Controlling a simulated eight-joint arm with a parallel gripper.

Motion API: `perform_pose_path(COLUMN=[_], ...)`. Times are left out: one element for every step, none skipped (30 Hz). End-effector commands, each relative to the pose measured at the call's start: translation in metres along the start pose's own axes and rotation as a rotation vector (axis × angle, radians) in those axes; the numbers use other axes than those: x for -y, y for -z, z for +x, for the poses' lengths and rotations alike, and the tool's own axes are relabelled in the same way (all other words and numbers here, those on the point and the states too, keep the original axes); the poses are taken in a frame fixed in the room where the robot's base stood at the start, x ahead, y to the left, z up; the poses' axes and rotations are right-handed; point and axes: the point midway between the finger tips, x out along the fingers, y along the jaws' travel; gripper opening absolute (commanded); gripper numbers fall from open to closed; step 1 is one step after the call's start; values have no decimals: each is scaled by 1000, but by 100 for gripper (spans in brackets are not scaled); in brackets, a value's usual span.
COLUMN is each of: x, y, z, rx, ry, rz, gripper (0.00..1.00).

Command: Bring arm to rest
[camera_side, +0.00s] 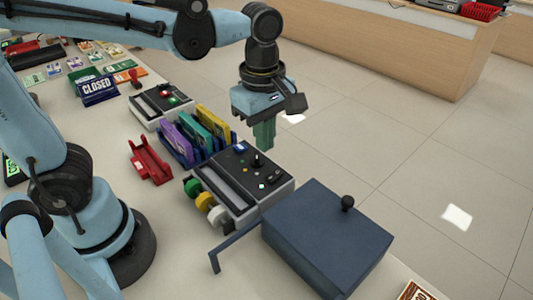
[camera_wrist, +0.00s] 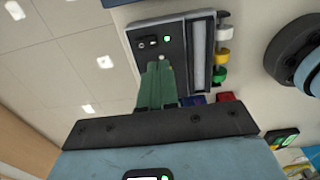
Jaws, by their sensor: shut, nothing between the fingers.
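My gripper (camera_side: 264,134) hangs pointing down above the far edge of the counter, beyond the grey device with coloured knobs (camera_side: 262,164). Its green fingers are together and empty. In the wrist view my gripper (camera_wrist: 159,70) shows shut, its fingers overlapping the lower edge of the same device (camera_wrist: 176,34). In the side view my arm reaches from the left over the counter, bent down at the wrist.
A dark blue lidded box (camera_side: 325,240) with a black knob stands at the counter's front right. A rack of coloured folders (camera_side: 190,137), a red holder (camera_side: 150,163), a second device (camera_side: 160,103) and a CLOSED sign (camera_side: 97,89) stand further left. Open floor lies beyond.

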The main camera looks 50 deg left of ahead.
Motion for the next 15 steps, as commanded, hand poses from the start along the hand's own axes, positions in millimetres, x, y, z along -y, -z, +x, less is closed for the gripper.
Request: perform_pose_path(x=[2,2,3,3,4,5,5,5,6,6,6,7,7,7,7], y=[0,0,0,0,0,0,0,0,0,0,0,0,0,0,1], z=[-8,-13,-18,-22,-26,-31,-34,-38,-41,-43,-45,-47,-49,-50,-50], rx=[0,0,0,0,0,0,0,0,0,0,0,0,0,1,2], ry=[0,0,1,1,1,1,1,1,1,1,1,1,1,0,-3], rz=[1,1,1,1,1,1,1,0,0,0,0,0,1,3,11], gripper=[0,0,0,0,0,0,0,0,0,0,0,0,0,0,0])
